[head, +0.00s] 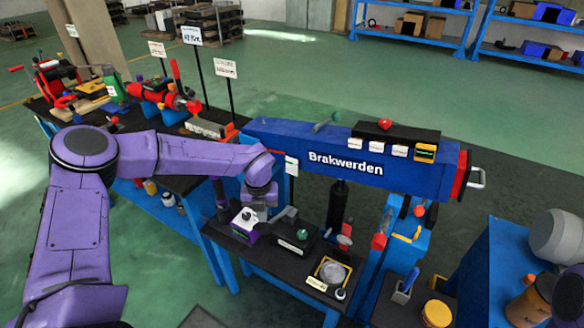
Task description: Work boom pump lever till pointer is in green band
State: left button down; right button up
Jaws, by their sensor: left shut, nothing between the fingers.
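The blue boom (400,168), lettered "Brakwerden", runs across the middle of the head view. Below it a dark bench (265,258) carries a small black pump-like unit with a green part (298,240). A short grey lever-like piece (286,214) stands beside that unit; I cannot tell for sure that it is the pump lever. A round pale dial in a yellow frame (332,271) sits at the bench's right; its pointer and green band are too small to read. My left gripper (244,232) is shut and empty, pointing down at the bench's left end. My right gripper is not seen.
Red-ended parts (379,241) stand right of the dial. A yellow tub (437,313) and a grey pen-holder-like box (402,292) stand at the lower right. Another bench with red and green equipment (170,95) stands behind left. Green floor is open behind the boom.

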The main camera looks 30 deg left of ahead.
pick_arm(q)
jog(key=shift+f+b, duration=3.7)
jog(key=shift+f, duration=1.1)
notch_tip(320, 180, up, 10)
jog(key=p, duration=0.7)
jog(key=shift+p, duration=0.4)
jog(key=shift+f, duration=0.15)
